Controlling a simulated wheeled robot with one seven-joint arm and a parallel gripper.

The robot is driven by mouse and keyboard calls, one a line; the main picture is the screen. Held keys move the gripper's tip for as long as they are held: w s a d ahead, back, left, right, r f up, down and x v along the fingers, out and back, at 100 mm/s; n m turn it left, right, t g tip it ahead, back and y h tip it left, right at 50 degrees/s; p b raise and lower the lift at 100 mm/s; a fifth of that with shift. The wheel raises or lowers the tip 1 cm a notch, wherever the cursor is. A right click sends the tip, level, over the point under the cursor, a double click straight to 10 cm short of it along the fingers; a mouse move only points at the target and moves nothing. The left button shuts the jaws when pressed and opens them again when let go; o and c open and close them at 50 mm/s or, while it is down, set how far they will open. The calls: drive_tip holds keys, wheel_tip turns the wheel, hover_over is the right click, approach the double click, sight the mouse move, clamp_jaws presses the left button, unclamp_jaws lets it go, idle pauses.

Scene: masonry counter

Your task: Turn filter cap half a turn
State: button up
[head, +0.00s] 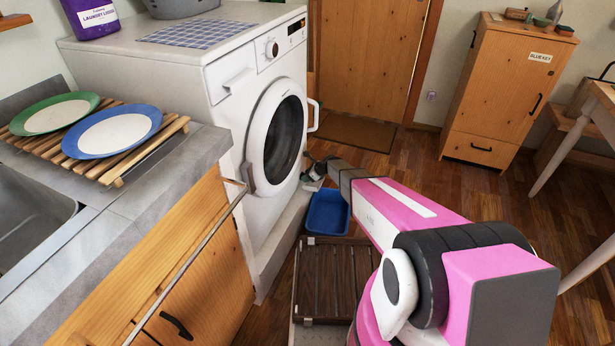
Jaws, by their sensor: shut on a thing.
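The white washing machine (232,115) stands at the centre left with its round door closed. My arm reaches from the lower right to the low front of the machine. My gripper (312,177) is small in the head view, at the machine's lower front edge, and is shut on the filter cap. The cap itself is hidden by the gripper and the machine's edge, so its turn angle cannot be told. A blue tray (327,213) sits on the floor just below my gripper.
A slatted wooden rack (330,280) lies in front of the tray. The counter (140,205) with two plates and a long metal rail is at left. A wooden cabinet (507,90) stands at the back right. The wooden floor between is mostly clear.

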drive_tip(key=shift+s+a+n+t+h, duration=0.1)
drive_tip(key=shift+s+n+t+h, duration=0.2)
drive_tip(key=shift+n+t, duration=0.65)
drive_tip(key=shift+m+t, duration=0.25)
drive_tip(key=o, duration=0.9)
drive_tip(key=v, duration=1)
drive_tip(key=shift+s+d+r, duration=0.15)
drive_tip(key=shift+d+r, duration=0.05)
drive_tip(key=shift+r, duration=0.1)
